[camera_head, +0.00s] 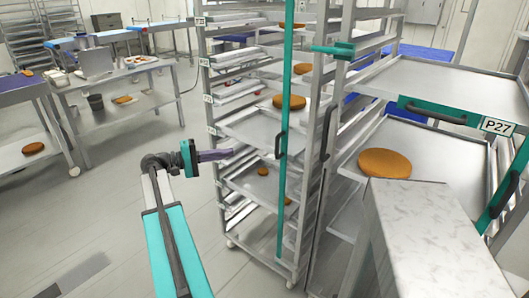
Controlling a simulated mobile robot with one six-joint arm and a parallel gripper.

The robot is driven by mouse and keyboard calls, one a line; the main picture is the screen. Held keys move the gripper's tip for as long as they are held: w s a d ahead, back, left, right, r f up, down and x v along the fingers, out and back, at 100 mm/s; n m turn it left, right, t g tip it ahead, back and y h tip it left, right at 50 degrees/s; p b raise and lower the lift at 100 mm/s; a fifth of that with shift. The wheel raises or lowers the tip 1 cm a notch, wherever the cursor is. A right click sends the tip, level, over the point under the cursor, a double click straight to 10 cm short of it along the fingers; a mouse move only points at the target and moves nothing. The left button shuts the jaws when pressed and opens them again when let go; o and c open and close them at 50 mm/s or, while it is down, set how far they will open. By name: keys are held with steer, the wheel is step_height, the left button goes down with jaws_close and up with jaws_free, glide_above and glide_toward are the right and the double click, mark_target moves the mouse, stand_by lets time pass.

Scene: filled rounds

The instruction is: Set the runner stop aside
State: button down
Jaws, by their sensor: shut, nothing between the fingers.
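No part is plainly marked as the runner stop. A long upright teal bar (286,110) with a dark handle runs down the front of the middle tray rack (305,140). A short teal piece (332,50) sits near the top, between this rack and the one to its right. I cannot tell which of these, if either, is the stop. My gripper (229,154) is shut and empty. Its purple-grey fingers point right, in front of the middle rack's left side in the picture; whether they touch it is unclear.
The middle rack holds trays with orange-brown rounds (289,102). At right, a rack labelled P27 has a teal handled bar (436,112) and a large round (384,162). A grey block (425,235) fills the lower right. Steel tables (125,80) stand at left; the floor (95,215) there is open.

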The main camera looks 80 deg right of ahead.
steer(key=shift+s+d+r, duration=0.15)
steer(key=shift+s+r, duration=0.35)
steer(key=shift+r, duration=0.2)
steer(key=shift+s+d, duration=0.1)
steer(key=s+a+p+x, duration=0.1)
steer(key=a+p+x, duration=0.1)
steer(key=x, duration=1)
steer(key=shift+s+a, duration=0.2)
steer(key=shift+s, duration=0.25)
